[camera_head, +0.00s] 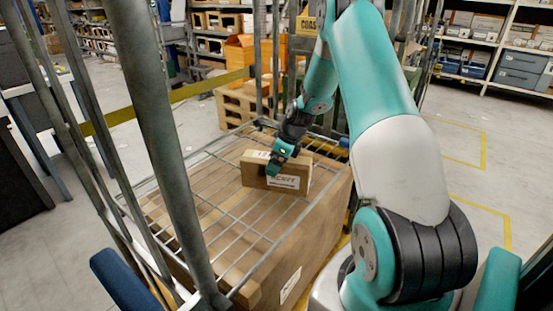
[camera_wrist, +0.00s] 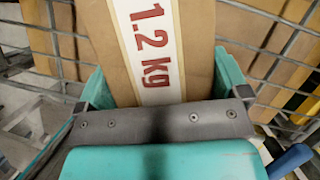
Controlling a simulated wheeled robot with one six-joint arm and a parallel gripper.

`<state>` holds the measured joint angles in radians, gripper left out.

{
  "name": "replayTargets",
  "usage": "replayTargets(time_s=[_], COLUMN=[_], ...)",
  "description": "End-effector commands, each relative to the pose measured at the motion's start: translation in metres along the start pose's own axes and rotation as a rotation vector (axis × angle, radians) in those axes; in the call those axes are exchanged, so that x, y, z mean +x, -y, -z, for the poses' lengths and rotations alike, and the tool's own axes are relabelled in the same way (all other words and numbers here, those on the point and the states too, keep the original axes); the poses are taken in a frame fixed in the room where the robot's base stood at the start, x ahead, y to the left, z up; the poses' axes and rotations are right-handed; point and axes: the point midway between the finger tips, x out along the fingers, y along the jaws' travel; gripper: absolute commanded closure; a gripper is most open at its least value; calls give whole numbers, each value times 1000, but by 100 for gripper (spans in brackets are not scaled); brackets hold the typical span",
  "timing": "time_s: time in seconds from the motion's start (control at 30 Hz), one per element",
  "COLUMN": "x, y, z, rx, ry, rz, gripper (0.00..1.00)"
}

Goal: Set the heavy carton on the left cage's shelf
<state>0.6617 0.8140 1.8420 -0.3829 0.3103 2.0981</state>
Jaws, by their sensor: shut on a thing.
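The carton (camera_head: 255,178) is a small brown box with a white label on its front. In the wrist view the carton (camera_wrist: 195,50) shows a white strip reading "1.2 kg" in red. My gripper (camera_head: 275,164) is shut on it, with a teal finger on either side in the wrist view. The carton is upright over the wire shelf (camera_head: 215,211) of the cage, toward its far right part. It sits on the shelf or just above it; I cannot tell if they touch. Its far side and underside are hidden.
A large brown carton (camera_head: 320,222) fills the space under the wire shelf. Grey cage posts (camera_head: 165,120) stand at the near left. The rest of the shelf is bare. Orange bins (camera_head: 240,50) and a wooden pallet stack (camera_head: 238,106) stand behind; stocked racks (camera_head: 480,50) are at the back right.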

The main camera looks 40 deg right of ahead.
Motion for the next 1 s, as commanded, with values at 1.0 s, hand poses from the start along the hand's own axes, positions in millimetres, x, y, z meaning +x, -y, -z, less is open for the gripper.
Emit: replayTargets(time_s=[1.0], x=[-116], y=[0], z=[0], rx=[1], ry=[0], rz=[0], gripper=[0])
